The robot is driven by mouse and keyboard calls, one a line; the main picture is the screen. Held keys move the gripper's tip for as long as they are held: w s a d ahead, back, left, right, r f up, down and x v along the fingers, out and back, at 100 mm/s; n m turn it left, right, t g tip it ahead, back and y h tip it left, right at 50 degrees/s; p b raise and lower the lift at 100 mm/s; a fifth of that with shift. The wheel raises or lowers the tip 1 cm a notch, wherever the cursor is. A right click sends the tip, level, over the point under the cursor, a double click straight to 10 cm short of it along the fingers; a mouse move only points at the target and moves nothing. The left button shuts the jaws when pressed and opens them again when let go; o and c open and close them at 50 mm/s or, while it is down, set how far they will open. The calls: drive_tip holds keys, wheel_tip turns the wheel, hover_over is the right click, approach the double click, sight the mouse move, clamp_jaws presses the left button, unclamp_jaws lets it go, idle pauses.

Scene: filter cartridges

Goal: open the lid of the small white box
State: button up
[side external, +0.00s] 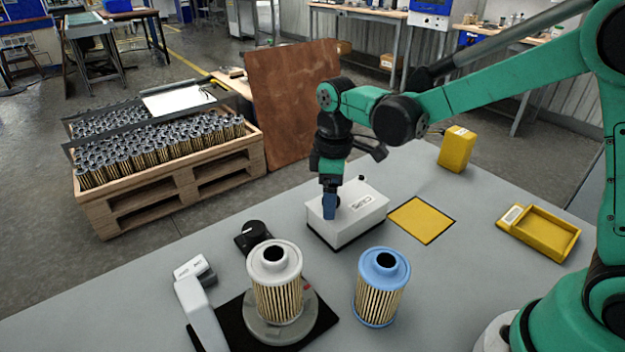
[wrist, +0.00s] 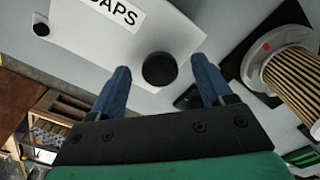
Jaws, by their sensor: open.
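The small white box (side external: 345,226) sits on the grey table with its lid closed. Its lid (wrist: 150,28) carries a label reading "CAPS" and a round black knob (wrist: 160,69). My gripper (side external: 330,205) is over the left part of the box in the side view, pointing down. In the wrist view my gripper (wrist: 161,78) has its two blue fingers apart, with the knob between them in the picture and a gap on each side. I cannot tell how far the fingertips are above the lid. In the side view the knob is mostly hidden by the fingers.
A white-capped filter (side external: 276,285) stands on a round grey base in front of the box. A blue-capped filter (side external: 381,287) stands right of it. A yellow mat (side external: 422,220), yellow tray (side external: 540,232) and yellow container (side external: 457,149) are to the right. A black dial device (side external: 252,236) is left.

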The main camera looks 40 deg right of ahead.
drive_tip(key=shift+c, duration=0.2)
clamp_jaws()
idle(1.2)
